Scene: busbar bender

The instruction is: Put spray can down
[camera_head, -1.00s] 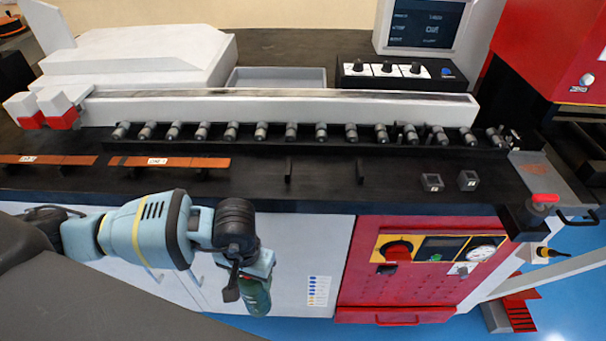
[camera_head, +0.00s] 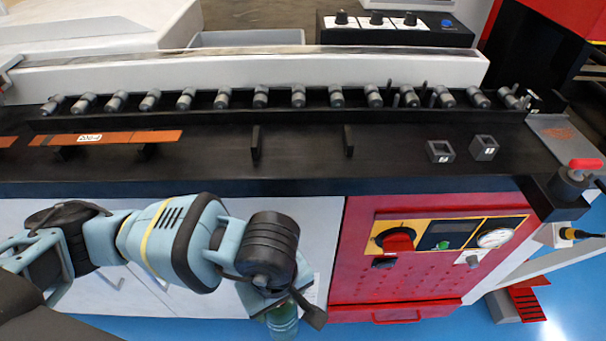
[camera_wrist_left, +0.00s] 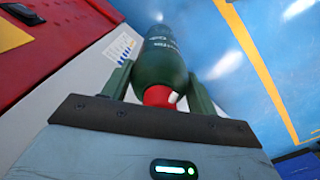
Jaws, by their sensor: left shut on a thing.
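The spray can is a dark green bottle with a red neck. In the left wrist view the spray can (camera_wrist_left: 165,62) sits between the two fingers of my left gripper (camera_wrist_left: 160,90), which is shut on it. In the head view the left gripper (camera_head: 290,312) hangs low in front of the cabinet, and only a small green part of the can (camera_head: 283,322) shows near the bottom edge. The can is held below the bench top's front edge and clear of the bench. The right gripper is in neither view.
The black bench top (camera_head: 210,168) has free room along its front. A row of rollers (camera_head: 298,97) runs behind. Orange-brown bars (camera_head: 110,137) lie left. The red control panel (camera_head: 450,240) and blue floor are right of the gripper.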

